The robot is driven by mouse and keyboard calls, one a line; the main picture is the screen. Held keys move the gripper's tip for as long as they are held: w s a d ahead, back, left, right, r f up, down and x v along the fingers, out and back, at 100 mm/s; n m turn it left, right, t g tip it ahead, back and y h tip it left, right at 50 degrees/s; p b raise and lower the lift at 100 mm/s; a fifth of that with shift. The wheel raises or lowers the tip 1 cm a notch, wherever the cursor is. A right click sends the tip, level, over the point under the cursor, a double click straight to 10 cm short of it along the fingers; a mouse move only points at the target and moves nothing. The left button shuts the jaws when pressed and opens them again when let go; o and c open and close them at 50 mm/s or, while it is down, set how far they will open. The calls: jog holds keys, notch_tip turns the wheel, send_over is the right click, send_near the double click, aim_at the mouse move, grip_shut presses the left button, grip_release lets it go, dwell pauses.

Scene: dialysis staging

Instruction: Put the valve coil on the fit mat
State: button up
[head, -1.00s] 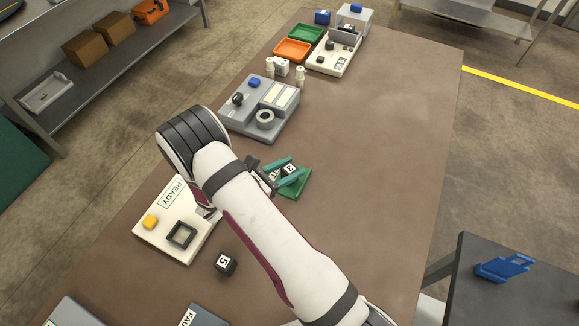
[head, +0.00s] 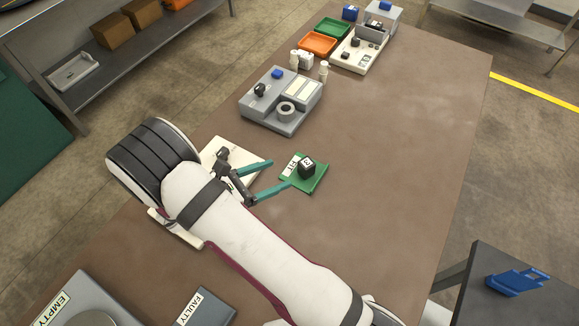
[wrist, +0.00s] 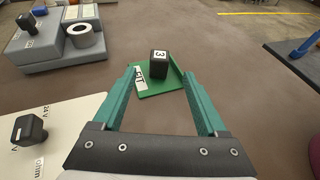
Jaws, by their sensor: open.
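The valve coil, a black cube with a white label reading 3 (head: 307,168), sits upright on the green fit mat (head: 311,187). In the wrist view the coil (wrist: 159,64) stands on the mat (wrist: 160,92), beside the white FIT label and inside the mat's edges. My gripper (head: 281,174) is open and empty, its teal fingers pointing at the mat from the left. In the wrist view the fingers (wrist: 159,76) frame the mat and the coil beyond them, with a visible gap and no contact.
A grey device (head: 270,118) with a ring stands behind the mat. A cream panel (head: 215,152) is partly hidden behind my arm. Grey EMPTY (head: 68,290) and FAULTY (head: 212,303) pieces lie at the front. Orange (head: 318,43) and green trays stand at the back. The table's right side is clear.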

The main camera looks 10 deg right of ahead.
jog(key=s+d+r+m+g+y, duration=0.4)
jog(key=s+d+r+m+g, duration=0.3)
jog(key=s+r+m, duration=0.45)
jog(key=s+a+r+m+y, duration=0.2)
jog(key=s+m+y, duration=0.3)
jog(key=m, duration=0.3)
jog(key=s+a+r+m+t+y, duration=0.1)
jog(key=s+a+m+y, duration=0.3)
jog(key=m, duration=0.4)
jog(key=shift+s+r+m+y, duration=0.4)
jog(key=shift+s+y, duration=0.4)
jog(key=shift+s, duration=0.45)
